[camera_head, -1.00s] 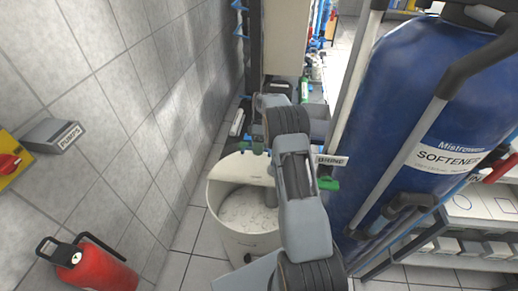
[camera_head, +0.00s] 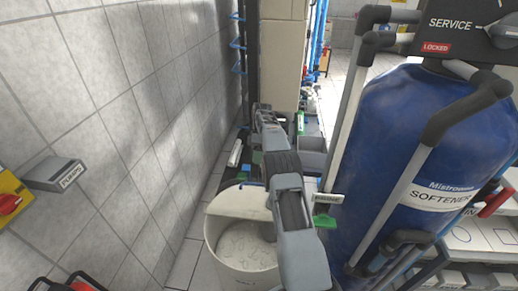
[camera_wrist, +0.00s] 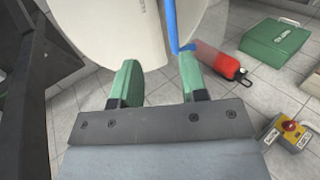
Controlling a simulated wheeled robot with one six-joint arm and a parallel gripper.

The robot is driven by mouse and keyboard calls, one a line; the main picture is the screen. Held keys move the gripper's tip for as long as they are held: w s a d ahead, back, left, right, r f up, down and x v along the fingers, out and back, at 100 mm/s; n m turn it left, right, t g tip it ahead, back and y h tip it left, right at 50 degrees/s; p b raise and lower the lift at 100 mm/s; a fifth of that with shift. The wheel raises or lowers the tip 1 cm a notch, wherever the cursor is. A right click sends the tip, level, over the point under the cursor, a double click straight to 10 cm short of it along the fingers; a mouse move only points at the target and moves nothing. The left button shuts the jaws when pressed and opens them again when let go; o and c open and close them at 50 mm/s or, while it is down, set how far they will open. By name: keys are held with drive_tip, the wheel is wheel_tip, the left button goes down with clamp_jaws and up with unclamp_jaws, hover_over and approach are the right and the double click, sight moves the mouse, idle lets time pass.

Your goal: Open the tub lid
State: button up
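The white round tub (camera_head: 243,262) stands on the floor beside the tiled wall in the head view, with pale contents showing in its front part. A pale half-round lid panel (camera_head: 236,203) is at the back of its opening; I cannot tell its exact tilt. My arm reaches over the tub's right side. In the wrist view my gripper (camera_wrist: 162,88) has its two green fingers apart, with nothing between the tips. A large white curved surface (camera_wrist: 115,35), apparently the tub or lid, is just beyond them. Whether the fingers touch it is unclear.
A blue softener tank (camera_head: 385,150) with grey pipes stands close on the right. The tiled wall (camera_head: 100,130) bounds the left. A red extinguisher (camera_wrist: 220,62), a green box (camera_wrist: 276,42) and a yellow switch box with a red knob (camera_wrist: 290,130) show in the wrist view.

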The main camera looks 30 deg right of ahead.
drive_tip(key=shift+p+v, duration=0.9)
drive_tip(key=shift+p, duration=0.9)
drive_tip(key=shift+s+r+p, duration=0.1)
drive_tip(key=shift+r+p, duration=0.05)
drive_tip(key=shift+p, duration=0.15)
